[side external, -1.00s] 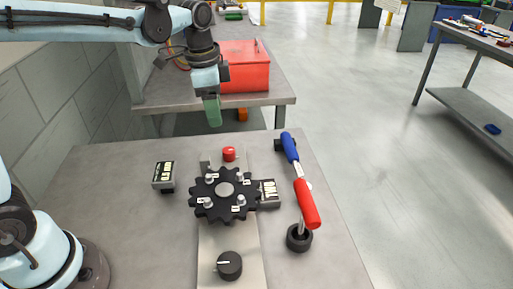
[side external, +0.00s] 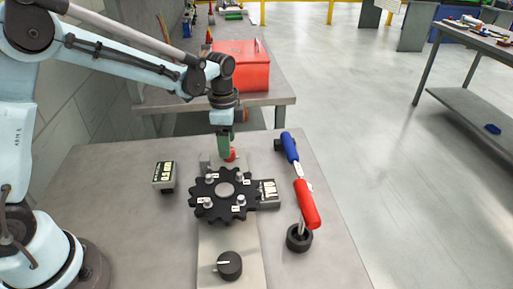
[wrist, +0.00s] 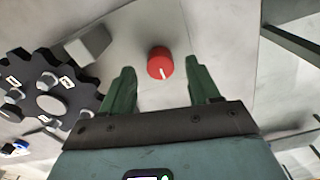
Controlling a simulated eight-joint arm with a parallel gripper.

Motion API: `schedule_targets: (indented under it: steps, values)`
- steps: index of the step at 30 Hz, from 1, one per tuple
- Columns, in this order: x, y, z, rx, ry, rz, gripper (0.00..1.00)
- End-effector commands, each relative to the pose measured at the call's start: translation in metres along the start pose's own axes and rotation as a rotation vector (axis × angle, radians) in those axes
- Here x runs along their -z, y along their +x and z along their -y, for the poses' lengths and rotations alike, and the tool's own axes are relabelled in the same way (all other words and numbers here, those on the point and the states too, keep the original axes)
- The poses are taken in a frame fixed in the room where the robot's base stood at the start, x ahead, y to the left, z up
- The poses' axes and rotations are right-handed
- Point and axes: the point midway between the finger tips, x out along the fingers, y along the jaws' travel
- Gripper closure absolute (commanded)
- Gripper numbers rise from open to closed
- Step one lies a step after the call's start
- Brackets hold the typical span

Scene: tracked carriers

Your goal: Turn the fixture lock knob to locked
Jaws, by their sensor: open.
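A red knob (side external: 231,155) with a white pointer line stands at the far end of the pale plate (side external: 233,238). In the wrist view the red knob (wrist: 159,60) sits between and slightly beyond my fingertips, its line pointing toward the gripper. A black knob (side external: 229,265) with a white line is at the plate's near end. I cannot tell from labels which one is the fixture lock. My gripper (side external: 225,156), with green fingers, is open just above the red knob, pointing down. In the side view the fingers partly cover the knob. It appears untouched.
A black toothed wheel (side external: 225,206) with several pegs sits between the knobs. A display box (side external: 164,175) is left, another (side external: 268,192) right. A red toolbox (side external: 241,67) is on the bench behind.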

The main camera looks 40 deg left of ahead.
Motion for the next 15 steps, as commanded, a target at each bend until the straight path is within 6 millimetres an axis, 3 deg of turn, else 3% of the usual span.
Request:
schedule_targets:
  steps: [6,15]
  values:
    - [0.000,0.024,0.000,0.000,0.000,0.000,0.39]
    - [0.000,0.029,0.000,0.000,-0.001,0.000,0.39]
